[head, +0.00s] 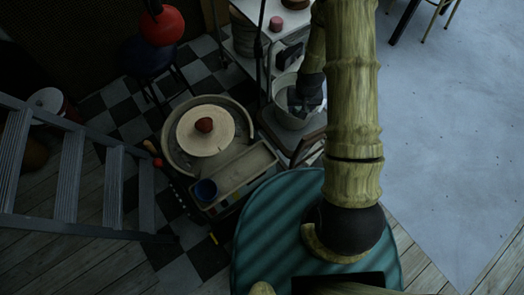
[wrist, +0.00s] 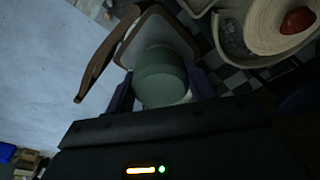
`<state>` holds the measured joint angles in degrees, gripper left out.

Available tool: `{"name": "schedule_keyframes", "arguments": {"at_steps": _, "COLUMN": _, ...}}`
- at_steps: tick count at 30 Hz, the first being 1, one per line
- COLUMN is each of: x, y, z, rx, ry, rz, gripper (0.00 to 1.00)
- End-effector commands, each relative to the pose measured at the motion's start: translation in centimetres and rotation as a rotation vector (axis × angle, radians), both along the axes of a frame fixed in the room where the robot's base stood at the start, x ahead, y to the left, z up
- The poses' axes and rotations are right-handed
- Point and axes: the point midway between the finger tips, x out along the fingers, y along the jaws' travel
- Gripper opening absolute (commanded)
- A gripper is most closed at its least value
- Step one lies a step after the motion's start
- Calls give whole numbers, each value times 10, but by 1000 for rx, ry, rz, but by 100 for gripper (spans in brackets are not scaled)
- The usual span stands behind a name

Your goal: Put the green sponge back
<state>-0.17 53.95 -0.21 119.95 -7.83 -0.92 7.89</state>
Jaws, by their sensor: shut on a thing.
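The green sponge (wrist: 160,76) is a round, dull green block in the wrist view, between the two fingers of my gripper (wrist: 163,92). My gripper is shut on it. In the head view my gripper (head: 305,106) points down over a pale bucket (head: 283,112), and the sponge cannot be made out there. In the wrist view the sponge covers most of what lies under it; only a pale edge shows below it.
A wooden-framed chair (head: 303,152) stands by the bucket. A ladder (head: 69,177) stands further left.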

Motion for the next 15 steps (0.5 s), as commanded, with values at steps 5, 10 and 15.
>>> {"name": "schedule_keyframes", "arguments": {"at_steps": 5, "x": 0, "y": 2, "z": 0, "rx": 0, "ry": 0, "rz": 5, "gripper": 36}}
{"name": "schedule_keyframes", "arguments": {"at_steps": 10, "x": 0, "y": 3, "z": -3, "rx": 0, "ry": 0, "rz": 7, "gripper": 36}}
{"name": "schedule_keyframes", "arguments": {"at_steps": 15, "x": 0, "y": 9, "z": -21, "rx": 0, "ry": -1, "rz": 22, "gripper": 36}}
